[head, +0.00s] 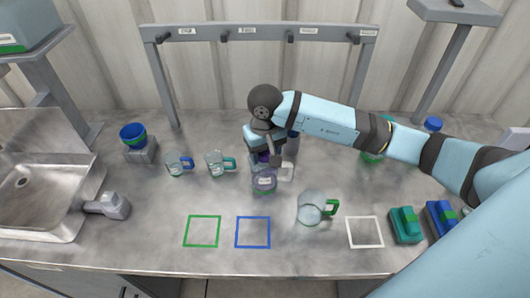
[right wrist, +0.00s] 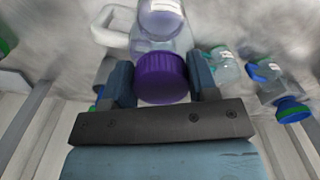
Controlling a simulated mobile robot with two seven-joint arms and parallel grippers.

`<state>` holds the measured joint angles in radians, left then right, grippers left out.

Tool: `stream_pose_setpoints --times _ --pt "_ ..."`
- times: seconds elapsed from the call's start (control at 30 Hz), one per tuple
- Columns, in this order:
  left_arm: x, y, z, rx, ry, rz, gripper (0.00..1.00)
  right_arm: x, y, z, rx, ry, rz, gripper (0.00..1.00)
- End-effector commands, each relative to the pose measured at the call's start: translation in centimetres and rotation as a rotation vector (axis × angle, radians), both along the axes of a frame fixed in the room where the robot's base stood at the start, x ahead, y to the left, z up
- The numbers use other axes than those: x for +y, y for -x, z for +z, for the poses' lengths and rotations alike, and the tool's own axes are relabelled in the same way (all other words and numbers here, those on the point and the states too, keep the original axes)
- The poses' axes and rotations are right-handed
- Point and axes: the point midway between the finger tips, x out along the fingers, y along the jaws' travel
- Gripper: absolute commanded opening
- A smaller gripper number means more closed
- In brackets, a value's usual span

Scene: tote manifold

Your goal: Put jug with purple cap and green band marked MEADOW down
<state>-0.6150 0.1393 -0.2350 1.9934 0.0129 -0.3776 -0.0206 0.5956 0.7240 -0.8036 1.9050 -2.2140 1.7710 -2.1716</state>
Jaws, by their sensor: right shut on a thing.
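The clear jug (head: 264,182) with a purple cap (right wrist: 162,80) and a white handle is upright under my right gripper (head: 262,153) in the head view. In the right wrist view my right gripper (right wrist: 161,85) is shut on the purple cap, one finger on each side. The jug's label is too small to read, and I cannot make out a green band. I cannot tell whether its base touches the counter. My left gripper is not in view.
A glass pitcher (head: 311,208) with a green handle stands right of the jug, and two glass mugs (head: 216,164) stand left. Green (head: 203,231), blue (head: 253,232) and white (head: 364,232) outlined squares are empty at the front. A sink (head: 45,200) is far left.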

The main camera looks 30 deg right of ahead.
Motion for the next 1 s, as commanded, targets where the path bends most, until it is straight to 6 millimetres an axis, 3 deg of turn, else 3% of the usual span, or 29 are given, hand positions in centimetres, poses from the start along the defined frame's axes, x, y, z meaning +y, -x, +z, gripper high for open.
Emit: stream_pose_setpoints --times 0.1,0.47,0.5,0.57,1.0 --pt "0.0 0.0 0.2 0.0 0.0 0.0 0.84 0.0 0.0 -1.0 -0.001 -0.001 0.0 0.09" --pt "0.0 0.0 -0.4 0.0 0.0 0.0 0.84 0.0 0.0 -1.4 -0.002 0.0 0.001 0.09" --pt "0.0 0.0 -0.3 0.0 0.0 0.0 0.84 0.0 0.0 -1.3 -0.001 0.0 0.001 0.63" --pt "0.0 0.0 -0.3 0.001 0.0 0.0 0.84 0.0 0.0 -1.2 -0.001 0.0 0.001 0.76" --pt "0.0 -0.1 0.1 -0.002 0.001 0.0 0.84 0.0 -0.1 -0.4 -0.004 0.0 0.001 0.79"
